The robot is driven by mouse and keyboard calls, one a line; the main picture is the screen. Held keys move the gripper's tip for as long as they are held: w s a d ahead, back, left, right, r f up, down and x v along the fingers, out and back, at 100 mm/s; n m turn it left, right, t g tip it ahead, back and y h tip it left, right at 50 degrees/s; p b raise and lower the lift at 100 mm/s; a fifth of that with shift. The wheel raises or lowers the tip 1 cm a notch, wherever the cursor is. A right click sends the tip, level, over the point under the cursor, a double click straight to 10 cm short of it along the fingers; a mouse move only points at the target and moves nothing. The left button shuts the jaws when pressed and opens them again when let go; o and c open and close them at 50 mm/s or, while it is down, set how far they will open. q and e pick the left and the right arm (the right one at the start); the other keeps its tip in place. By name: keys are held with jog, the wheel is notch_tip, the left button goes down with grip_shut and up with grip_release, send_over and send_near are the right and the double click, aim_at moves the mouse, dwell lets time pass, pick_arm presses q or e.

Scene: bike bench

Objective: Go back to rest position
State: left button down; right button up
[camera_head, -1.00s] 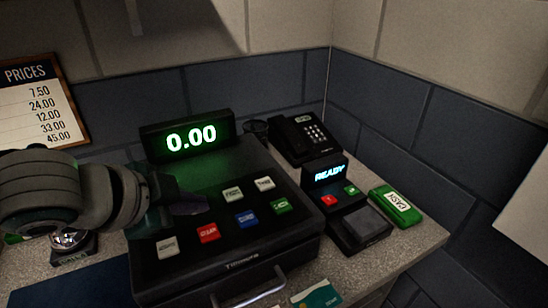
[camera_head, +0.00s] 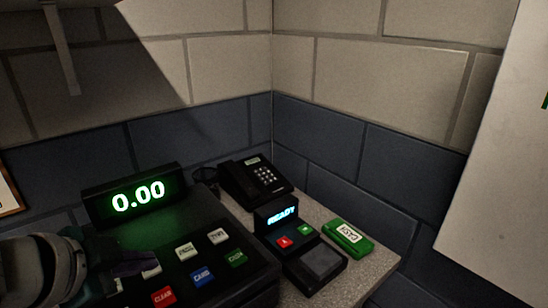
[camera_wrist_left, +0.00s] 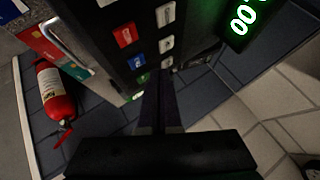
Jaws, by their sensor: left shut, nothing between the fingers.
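My left gripper (camera_head: 148,262) is at the lower left in the head view, above the left part of the cash register (camera_head: 225,285). In the left wrist view its dark fingers (camera_wrist_left: 160,88) are together, with nothing between them, pointing at the register's key panel. I cannot tell how far the fingertips are from the keys. The register's display (camera_head: 138,196) reads 0.00 in green. My right gripper is in neither view.
The left wrist view shows a red fire extinguisher (camera_wrist_left: 55,97). Walls meet in a corner behind.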

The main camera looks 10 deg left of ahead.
pick_arm(q)
jog(key=s+d+n+g, duration=0.2)
jog(key=s+d+n, duration=0.1)
jog(key=s+d, duration=0.4)
jog(key=s+r+n+g, duration=0.3)
jog(key=s+n, duration=0.2)
jog(key=s, duration=0.7)
notch_tip(320, 180, up, 26)
jog(key=p, duration=2.5)
jog(key=shift+s+a+f+g+y, duration=0.25)
jog(key=shift+s+g+y, duration=0.05)
jog(key=shift+s, duration=0.05)
